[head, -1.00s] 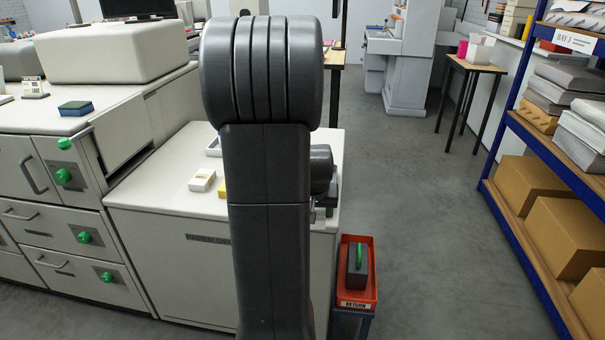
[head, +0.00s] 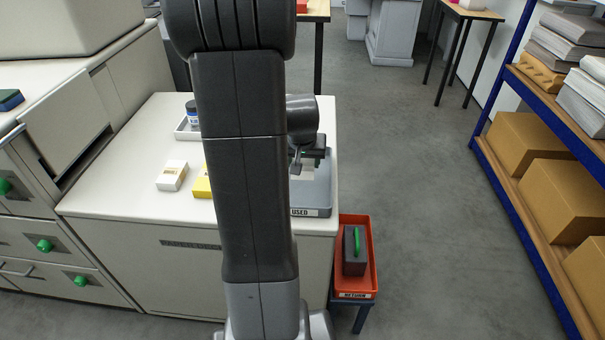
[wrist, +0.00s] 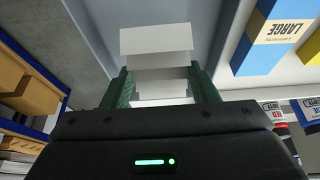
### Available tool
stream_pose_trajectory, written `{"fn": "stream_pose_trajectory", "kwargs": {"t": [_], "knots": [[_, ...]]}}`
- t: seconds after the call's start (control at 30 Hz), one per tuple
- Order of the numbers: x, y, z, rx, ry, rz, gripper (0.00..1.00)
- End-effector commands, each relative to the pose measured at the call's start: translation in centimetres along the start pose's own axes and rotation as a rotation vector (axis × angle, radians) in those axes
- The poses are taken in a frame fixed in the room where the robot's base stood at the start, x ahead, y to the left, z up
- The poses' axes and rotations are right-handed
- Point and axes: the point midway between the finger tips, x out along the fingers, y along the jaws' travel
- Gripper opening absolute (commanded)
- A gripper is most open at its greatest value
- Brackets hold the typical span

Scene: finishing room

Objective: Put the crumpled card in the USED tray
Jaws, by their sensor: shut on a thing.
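The grey USED tray (head: 312,211) sits at the right end of the white cabinet top, its label facing front. My gripper (head: 306,160) is over this tray in the head view, partly hidden behind my arm. In the wrist view its green fingers (wrist: 160,88) are shut on the crumpled card (wrist: 157,40), a pale, folded piece. In the head view the card is too small and covered to make out clearly. I cannot tell whether it touches the tray floor.
A red RETURN tray (head: 357,284) with a dark, green-handled block stands lower, beside the cabinet. A white box (head: 172,176), a yellow box (head: 202,184) and a white tray with a bottle (head: 192,112) are left of my arm. Shelves (head: 530,150) stand right, past clear floor.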

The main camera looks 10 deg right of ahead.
Motion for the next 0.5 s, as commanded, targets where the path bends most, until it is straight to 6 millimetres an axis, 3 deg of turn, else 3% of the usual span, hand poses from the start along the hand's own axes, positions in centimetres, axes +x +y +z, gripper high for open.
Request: {"fn": "stream_pose_trajectory", "kwargs": {"t": [0.33, 0.5], "knots": [[3.9, 0.0, 1.6, -0.001, -0.002, 0.001, 0.32], [4.6, 0.0, 1.9, 0.000, 0.001, 0.000, 0.32]]}}
